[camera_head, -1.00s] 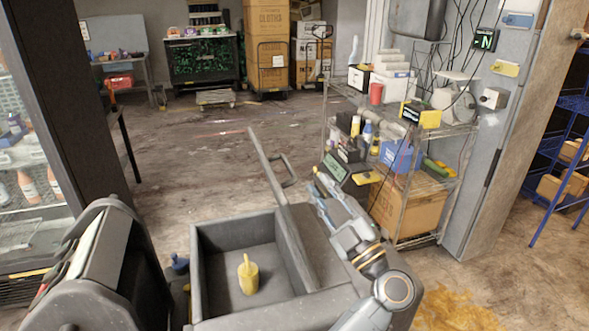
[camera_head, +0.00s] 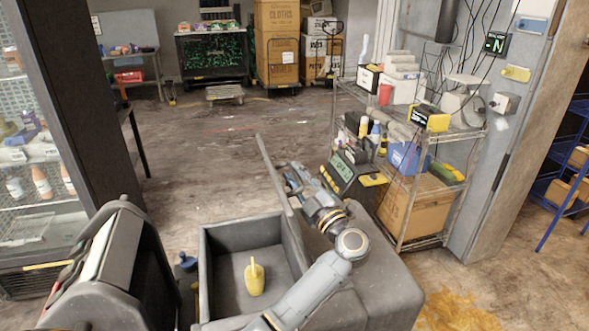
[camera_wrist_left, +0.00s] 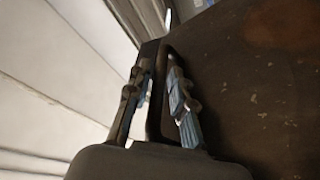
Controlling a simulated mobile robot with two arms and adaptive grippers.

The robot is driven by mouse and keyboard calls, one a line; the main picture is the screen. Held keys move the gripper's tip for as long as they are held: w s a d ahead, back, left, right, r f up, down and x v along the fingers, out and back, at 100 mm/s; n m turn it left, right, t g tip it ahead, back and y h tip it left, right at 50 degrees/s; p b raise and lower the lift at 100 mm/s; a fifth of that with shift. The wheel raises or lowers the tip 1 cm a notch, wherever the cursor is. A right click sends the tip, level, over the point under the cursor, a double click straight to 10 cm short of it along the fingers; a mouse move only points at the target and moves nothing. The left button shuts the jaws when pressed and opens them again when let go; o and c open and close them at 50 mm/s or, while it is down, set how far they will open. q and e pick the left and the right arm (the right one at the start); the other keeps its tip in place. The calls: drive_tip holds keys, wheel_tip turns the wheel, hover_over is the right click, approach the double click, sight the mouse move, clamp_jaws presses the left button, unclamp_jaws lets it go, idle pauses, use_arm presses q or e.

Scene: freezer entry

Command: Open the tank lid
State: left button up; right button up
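The tank (camera_head: 207,255) is a dark grey open box on a larger grey body, with a yellow object (camera_head: 254,277) inside. Its lid (camera_head: 271,172) is a thin grey panel standing steeply up at the right side of the opening, seen almost edge-on. My left gripper (camera_head: 287,178) is on the right side of the lid, at its handle. In the left wrist view, the fingers (camera_wrist_left: 158,85) stand on either side of a dark bar (camera_wrist_left: 156,110). I cannot tell whether they press on it. My right gripper is not in view.
A wire shelf (camera_head: 413,242) with boxes and tools stands close on the right. A dark rounded machine part (camera_head: 115,262) is at the lower left, by a glass-fronted cabinet (camera_head: 30,210). The floor (camera_head: 210,150) beyond the tank is clear. A yellow spill (camera_head: 455,312) lies at lower right.

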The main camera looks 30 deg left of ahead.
use_arm(q)
drive_tip(key=shift+w+a+r, duration=0.1)
drive_tip(key=shift+w+a, duration=0.1)
drive_tip(key=shift+a, duration=0.15)
drive_tip(key=shift+c, duration=0.2)
clamp_jaws()
drive_tip(key=w+d+m+t+p, duration=0.1)
drive_tip(key=w+d+m+t, duration=0.1)
drive_tip(key=w+d+m, duration=0.2)
drive_tip(key=shift+w+d+f, duration=0.25)
drive_tip(key=shift+w+d, duration=0.15)
drive_tip(key=shift+w, duration=0.35)
